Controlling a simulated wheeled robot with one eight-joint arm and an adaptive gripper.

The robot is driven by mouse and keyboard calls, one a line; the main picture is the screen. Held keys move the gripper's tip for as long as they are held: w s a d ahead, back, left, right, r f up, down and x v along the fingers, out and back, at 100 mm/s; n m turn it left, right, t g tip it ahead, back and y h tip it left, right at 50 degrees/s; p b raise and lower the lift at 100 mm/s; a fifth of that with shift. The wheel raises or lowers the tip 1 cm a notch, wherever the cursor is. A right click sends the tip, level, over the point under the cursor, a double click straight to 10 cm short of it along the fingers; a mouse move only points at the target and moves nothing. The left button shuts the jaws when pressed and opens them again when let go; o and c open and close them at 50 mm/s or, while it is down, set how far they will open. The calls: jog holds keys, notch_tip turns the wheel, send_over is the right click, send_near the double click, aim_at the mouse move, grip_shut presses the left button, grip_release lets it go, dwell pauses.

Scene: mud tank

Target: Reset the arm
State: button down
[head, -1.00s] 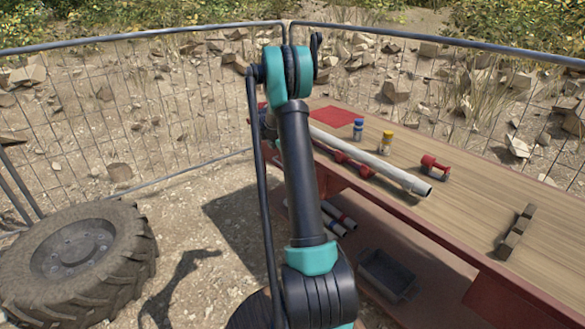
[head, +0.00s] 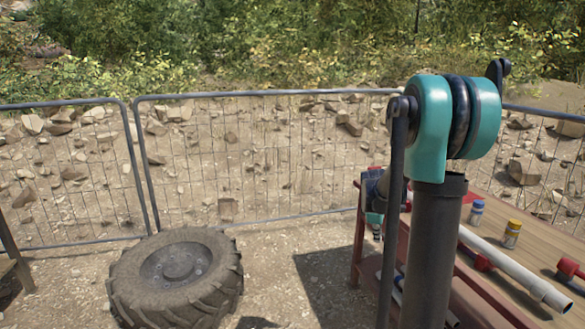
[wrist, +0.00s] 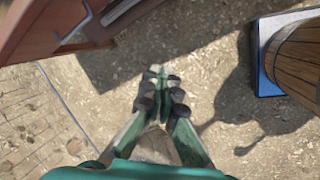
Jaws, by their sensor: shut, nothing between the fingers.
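My arm (head: 430,230) stands upright at the right of the head view, with its teal and black joint at the top. My gripper (wrist: 162,78) shows in the middle of the wrist view, its fingertips together with nothing between them. It hangs over bare gravel and touches nothing that I can see.
A large tire (head: 178,272) lies left, before a wire fence (head: 260,165). The wrist view shows a wooden barrel (wrist: 297,60) at right.

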jog(key=s+a+f+m+y, duration=0.1)
jog(key=s+a+m, duration=0.2)
jog(key=s, duration=0.6)
jog(key=s+a+f+m+t, duration=0.1)
jog(key=s+a+m, duration=0.3)
jog(key=s, duration=0.5)
jog(key=s+a+f+m+y, duration=0.1)
jog(key=s+a+m, duration=0.3)
jog(key=s, duration=0.5)
jog(key=shift+a+f+m+t+y, duration=0.2)
jog(key=shift+f+m+t+y, duration=0.1)
jog(key=shift+f+m, duration=0.55)
jog(key=shift+d+r, duration=0.1)
